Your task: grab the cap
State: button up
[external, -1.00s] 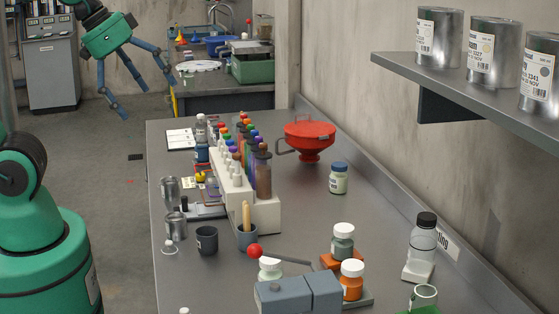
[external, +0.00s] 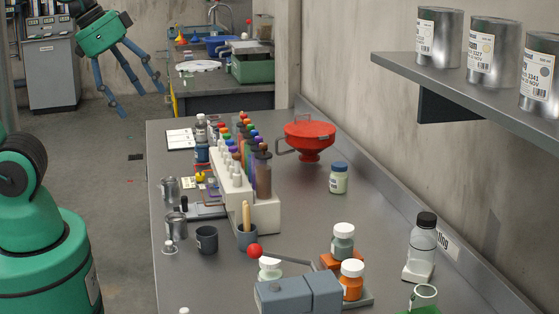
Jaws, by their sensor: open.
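My gripper (external: 140,101), green with blue fingers, hangs at the upper left, fingers spread and empty. It is over the floor, well apart from the near bench (external: 215,285). I cannot tell which cap is meant. White caps sit on a grey jar (external: 343,245) and an orange jar (external: 351,283) at the front. A black cap (external: 426,219) tops a clear bottle at the right, and a blue cap (external: 340,166) tops a pale jar. A small white piece (external: 184,310) at the bottom edge is cut off, so I cannot tell what it is.
A white rack (external: 264,215) of colourful-capped vials stands mid-bench, with a red funnel (external: 309,138) behind it. A grey device (external: 298,292) with a red-knobbed lever is at the front. A shelf (external: 480,85) with metal cans juts from the right wall.

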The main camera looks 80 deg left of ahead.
jog(key=w+a+r+g, duration=0.1)
jog(key=w+a, duration=0.9)
jog(key=w, duration=0.2)
jog(key=w+a+r, duration=0.1)
jog(key=w+a, duration=0.8)
jog(key=w, duration=0.3)
jog(key=w+a+f, duration=0.4)
jog(key=w+a, duration=0.2)
jog(key=a, duration=0.5)
jog(key=w+a+f, duration=0.1)
jog(key=a+f, duration=0.2)
jog(key=a, duration=0.4)
jog(key=w+a+f+n+p, duration=0.1)
jog(key=w+a+f, duration=0.1)
jog(key=a+f, duration=0.35)
jog(key=w+a+f, duration=0.1)
jog(key=a+f, duration=0.1)
jog(key=a, duration=0.6)
jog(key=s+a+f, duration=0.2)
jog(key=a+f, duration=0.5)
jog(key=a, duration=0.3)
jog(key=s+a+f, duration=0.2)
jog(key=a+f, duration=0.6)
jog(key=a, duration=0.2)
jog(key=shift+s+a+f+n+y+p, duration=0.25)
jog(key=shift+a+f+n+y+p, duration=0.05)
jog(key=shift+a+n+p, duration=0.1)
jog(key=shift+b+x, duration=0.35)
jog(key=shift+x, duration=3.95)
